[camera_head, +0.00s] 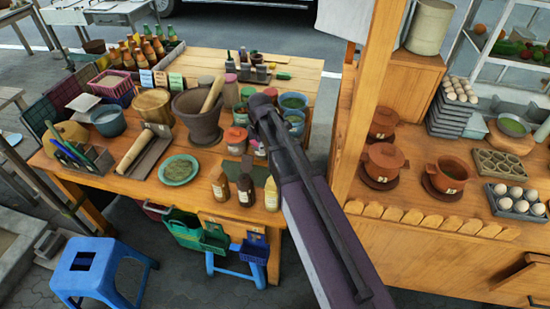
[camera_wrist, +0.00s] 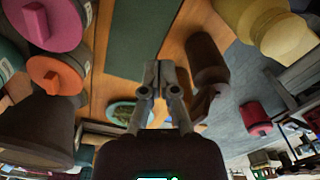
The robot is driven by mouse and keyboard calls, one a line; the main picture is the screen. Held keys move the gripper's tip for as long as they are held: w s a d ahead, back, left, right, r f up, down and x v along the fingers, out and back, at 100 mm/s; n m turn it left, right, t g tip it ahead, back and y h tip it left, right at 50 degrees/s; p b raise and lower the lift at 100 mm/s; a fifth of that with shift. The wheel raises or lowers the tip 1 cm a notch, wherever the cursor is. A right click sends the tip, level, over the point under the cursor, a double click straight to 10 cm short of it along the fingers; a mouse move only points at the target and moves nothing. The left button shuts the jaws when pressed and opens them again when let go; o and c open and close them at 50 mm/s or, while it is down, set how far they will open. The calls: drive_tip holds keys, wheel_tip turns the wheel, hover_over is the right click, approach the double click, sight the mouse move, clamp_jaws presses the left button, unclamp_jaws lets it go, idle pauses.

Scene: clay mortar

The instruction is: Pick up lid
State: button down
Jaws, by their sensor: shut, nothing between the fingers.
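Several lids show, and I cannot tell which one the task names. A clay pot with a lid (camera_head: 383,158) stands on the right counter, with another clay pot (camera_head: 384,122) behind it. A jar with a red-orange lid (camera_head: 235,137) stands on the left table beside the mortar; an orange lid (camera_wrist: 55,75) and a pink-lidded jar (camera_wrist: 45,20) show at the left of the wrist view. My gripper (camera_wrist: 160,78) is shut and empty, above the table's front part and apart from these lids. In the head view my arm hides its fingers and some jars.
The mortar with pestle (camera_head: 198,115), a green-filled plate (camera_head: 178,170) and brown sauce bottles (camera_head: 245,190) crowd the left table. A wooden post (camera_head: 367,90) rises right of my arm. Egg trays (camera_head: 515,203) are on the right counter. A blue stool (camera_head: 95,270) stands in front.

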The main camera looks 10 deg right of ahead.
drive_tip(key=w+a+f+n, duration=0.1)
drive_tip(key=w+a+n, duration=0.8)
drive_tip(key=a+n, duration=0.2)
drive_tip(key=shift+w+a+n+b, duration=0.25)
drive_tip(key=shift+n+b, duration=0.2)
drive_tip(key=shift+n, duration=0.55)
drive_tip(key=shift+d, duration=0.1)
